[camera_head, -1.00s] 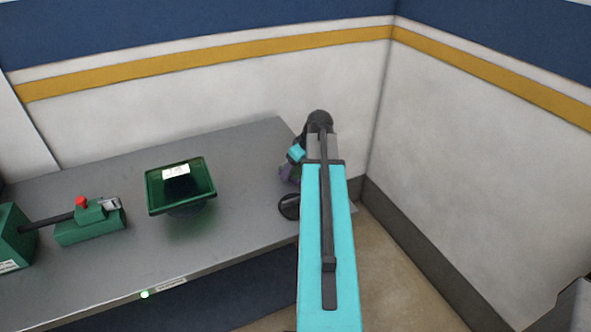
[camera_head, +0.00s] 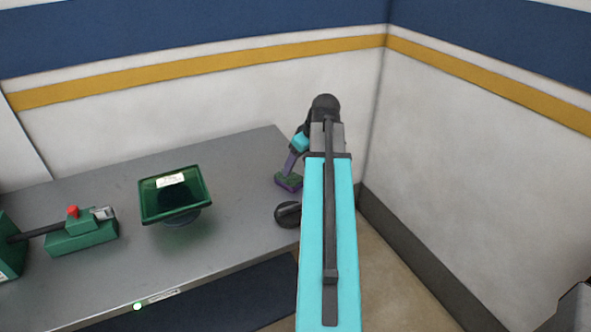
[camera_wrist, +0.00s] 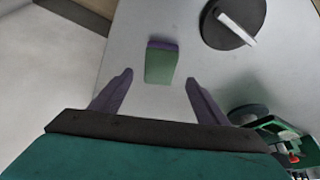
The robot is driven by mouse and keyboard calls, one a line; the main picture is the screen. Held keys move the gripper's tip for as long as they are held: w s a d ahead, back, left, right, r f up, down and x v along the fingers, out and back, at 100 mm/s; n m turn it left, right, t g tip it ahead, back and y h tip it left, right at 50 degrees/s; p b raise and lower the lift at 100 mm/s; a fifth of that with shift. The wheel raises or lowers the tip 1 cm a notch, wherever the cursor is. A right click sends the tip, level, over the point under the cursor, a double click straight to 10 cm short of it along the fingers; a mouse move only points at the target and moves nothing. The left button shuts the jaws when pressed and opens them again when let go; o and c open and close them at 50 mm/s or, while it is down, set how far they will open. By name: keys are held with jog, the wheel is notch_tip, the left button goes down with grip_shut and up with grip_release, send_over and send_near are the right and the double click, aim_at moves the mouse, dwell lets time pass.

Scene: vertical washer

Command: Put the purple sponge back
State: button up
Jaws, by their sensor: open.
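The purple sponge (camera_head: 288,181), a small block with a green face and a purple side, lies on the grey table near its right end. It also shows in the wrist view (camera_wrist: 160,64), just beyond my fingertips and centred between them. My gripper (camera_wrist: 159,78) is open and empty, with its purple fingers apart on either side of the sponge's line. In the head view my gripper (camera_head: 291,160) is above the sponge, partly hidden by my arm. The exact height gap is hard to tell.
A round black dish with a pale bar (camera_wrist: 235,20) sits near the sponge; my arm partly covers it in the head view. A green basin (camera_head: 175,194) stands left of it. A green device with a red button (camera_head: 80,233) is further left. Walls meet behind the table.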

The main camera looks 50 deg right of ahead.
jog(key=v, duration=0.4)
jog(key=shift+b, duration=0.3)
jog(key=shift+f, duration=0.1)
dwell(0.6)
